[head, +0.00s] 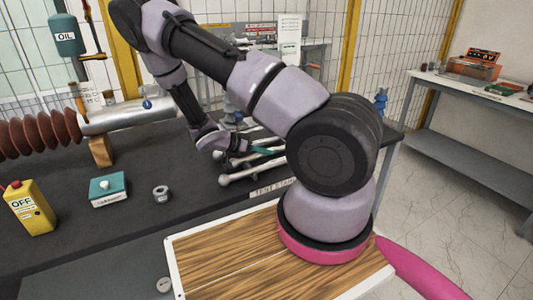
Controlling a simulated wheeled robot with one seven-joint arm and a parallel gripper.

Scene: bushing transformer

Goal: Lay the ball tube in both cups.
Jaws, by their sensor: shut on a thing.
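A pale ball tube (252,173) with a round ball at its left end shows low over the dark bench, by the label reading TEST STAND. Its right end is hidden behind my arm. My gripper (238,151) is at the left part of the pale tubes there, shut on a ball tube; its fingers are small and partly hidden. Other pale rods and a teal piece (263,150) show close beside the gripper. I cannot clearly make out either cup or whether the tube touches one.
A side table (470,85) stands at right. The bench front is mostly clear.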

